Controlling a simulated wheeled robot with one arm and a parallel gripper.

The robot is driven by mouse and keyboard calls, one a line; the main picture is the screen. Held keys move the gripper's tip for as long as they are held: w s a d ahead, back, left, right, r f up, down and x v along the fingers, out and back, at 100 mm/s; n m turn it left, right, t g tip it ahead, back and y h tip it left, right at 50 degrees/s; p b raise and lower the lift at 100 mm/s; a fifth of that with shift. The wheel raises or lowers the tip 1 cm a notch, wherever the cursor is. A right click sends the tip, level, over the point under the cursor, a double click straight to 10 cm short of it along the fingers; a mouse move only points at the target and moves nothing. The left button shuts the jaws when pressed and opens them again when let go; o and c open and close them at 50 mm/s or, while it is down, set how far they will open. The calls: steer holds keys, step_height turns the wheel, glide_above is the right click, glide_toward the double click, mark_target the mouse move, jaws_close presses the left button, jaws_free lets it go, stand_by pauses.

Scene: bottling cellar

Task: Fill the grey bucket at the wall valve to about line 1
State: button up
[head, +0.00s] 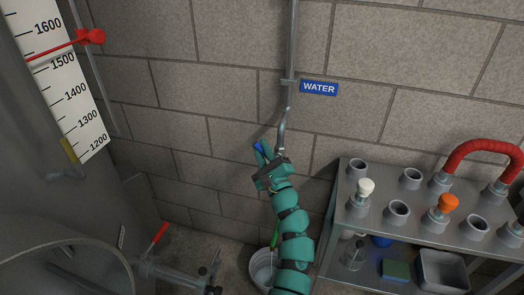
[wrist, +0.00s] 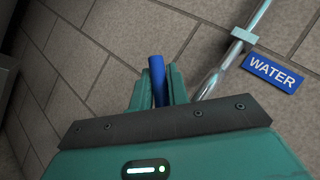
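The wall valve has a steel pipe (head: 292,40) running down the block wall, with a spout end (head: 282,138) beside my gripper. Its blue lever (head: 258,147) sits between my fingers. My gripper (head: 263,153) is closed around that lever; in the wrist view the blue lever (wrist: 157,78) fills the gap between the fingertips. A light grey bucket (head: 256,275) stands on the floor below, partly hidden by my arm. A green piece (head: 275,237) shows above it. I cannot see the bucket's lines, its water level, or any clear stream.
A blue WATER sign (head: 319,87) is right of the pipe. A metal rack (head: 380,229) with sockets, stoppers and a red hose (head: 482,146) stands at the right. A steel tank with a scale (head: 70,95) and a red-handled valve (head: 159,234) are at the left.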

steer(key=o, duration=0.4)
steer(key=shift+c, duration=0.2)
steer(key=v, duration=1.7)
steer(key=shift+s+f, duration=0.2)
